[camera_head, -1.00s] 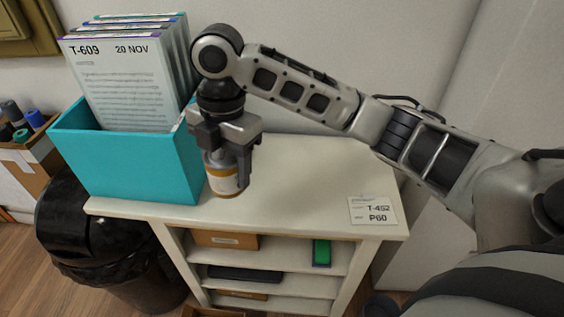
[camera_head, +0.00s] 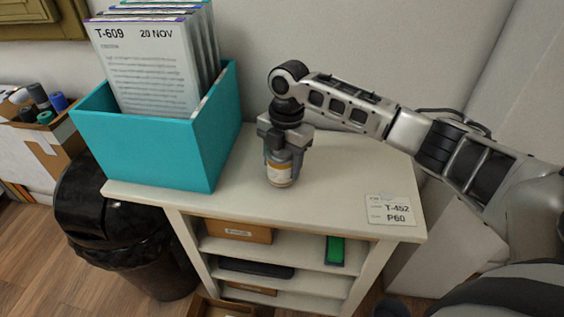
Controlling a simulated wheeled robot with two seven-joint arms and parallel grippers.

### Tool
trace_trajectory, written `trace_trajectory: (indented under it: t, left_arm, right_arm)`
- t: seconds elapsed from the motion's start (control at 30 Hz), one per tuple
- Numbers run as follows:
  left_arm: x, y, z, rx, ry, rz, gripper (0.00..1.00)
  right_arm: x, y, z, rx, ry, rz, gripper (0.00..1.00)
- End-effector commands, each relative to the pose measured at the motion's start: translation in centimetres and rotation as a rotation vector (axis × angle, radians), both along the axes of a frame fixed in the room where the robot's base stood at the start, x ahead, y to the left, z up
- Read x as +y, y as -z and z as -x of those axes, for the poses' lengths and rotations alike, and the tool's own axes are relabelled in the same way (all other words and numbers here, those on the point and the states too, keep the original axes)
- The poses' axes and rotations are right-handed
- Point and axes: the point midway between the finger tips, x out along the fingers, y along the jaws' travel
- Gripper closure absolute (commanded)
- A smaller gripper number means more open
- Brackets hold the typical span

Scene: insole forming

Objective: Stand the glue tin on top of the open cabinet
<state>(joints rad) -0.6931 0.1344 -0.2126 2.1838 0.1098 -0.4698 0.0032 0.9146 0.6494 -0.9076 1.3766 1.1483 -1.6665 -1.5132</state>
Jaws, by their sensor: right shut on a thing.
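The glue tin (camera_head: 280,174) is a small upright cylinder with a white and orange label. It is at the top of the open cabinet (camera_head: 335,195), right of the teal box. My right gripper (camera_head: 282,160) comes down from above and is shut on the tin, covering its upper part. The tin's base appears at or very near the cabinet top; I cannot tell for sure whether it touches. The cabinet has a pale top and open shelves below. My left gripper is not in view.
A teal box (camera_head: 150,150) with several upright document folders (camera_head: 145,65) fills the left of the cabinet top. A label card (camera_head: 389,210) lies at the front right corner. A black bin (camera_head: 120,235) stands to the left. The middle of the top is free.

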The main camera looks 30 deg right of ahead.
Motion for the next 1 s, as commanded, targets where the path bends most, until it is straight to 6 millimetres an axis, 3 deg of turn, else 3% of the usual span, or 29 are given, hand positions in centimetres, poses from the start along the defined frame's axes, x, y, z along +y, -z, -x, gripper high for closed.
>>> trace_trajectory:
  t: [0.37,0.4,0.47,0.5,0.8,1.0]
  left_arm:
    - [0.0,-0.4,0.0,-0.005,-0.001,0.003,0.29]
    - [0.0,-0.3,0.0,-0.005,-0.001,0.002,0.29]
    - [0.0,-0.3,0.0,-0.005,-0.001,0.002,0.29]
    - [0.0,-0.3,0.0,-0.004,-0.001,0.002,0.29]
    - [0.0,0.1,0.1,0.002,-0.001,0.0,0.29]
    - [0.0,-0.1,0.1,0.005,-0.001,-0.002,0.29]
  right_arm:
    - [0.1,0.6,-0.1,-0.004,0.0,-0.002,0.73]
    - [0.0,0.7,0.0,-0.003,0.0,0.0,0.41]
    - [0.0,0.7,-0.1,-0.003,0.0,0.0,0.24]
    - [0.0,0.7,0.0,-0.003,0.0,0.0,0.22]
    - [0.0,0.4,-0.1,-0.004,0.0,-0.001,0.22]
    - [-0.3,-2.4,-0.3,-0.007,0.002,0.0,0.22]
